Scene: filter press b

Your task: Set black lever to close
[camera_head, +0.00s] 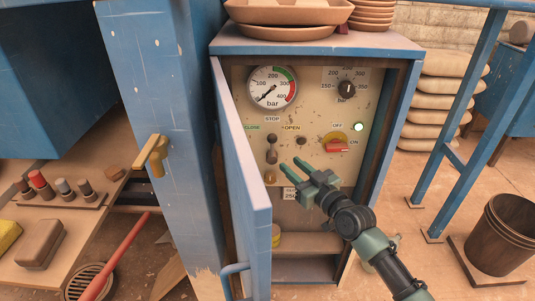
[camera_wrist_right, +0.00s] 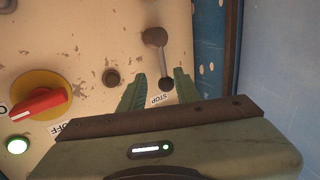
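The black lever (camera_head: 271,148) is on the beige panel inside the open blue cabinet, hanging about straight down from its pivot. Green CLOSE (camera_head: 252,127) is printed to its left and yellow OPEN (camera_head: 292,128) to its right. The lever (camera_wrist_right: 156,40) also shows in the right wrist view, which is turned upside down. My right gripper (camera_head: 282,169) is open, in front of the panel just below and right of the lever. In the wrist view its two green fingers (camera_wrist_right: 158,78) are apart, with the lever's pivot end seen between them; contact cannot be told. My left gripper is not in view.
The cabinet door (camera_head: 245,170) stands open on the left, close to the lever. A red rotary switch (camera_head: 336,147), a dark round knob (camera_head: 301,140), a gauge (camera_head: 272,88) and a lit lamp (camera_head: 359,127) share the panel. A shelf (camera_head: 310,243) lies below.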

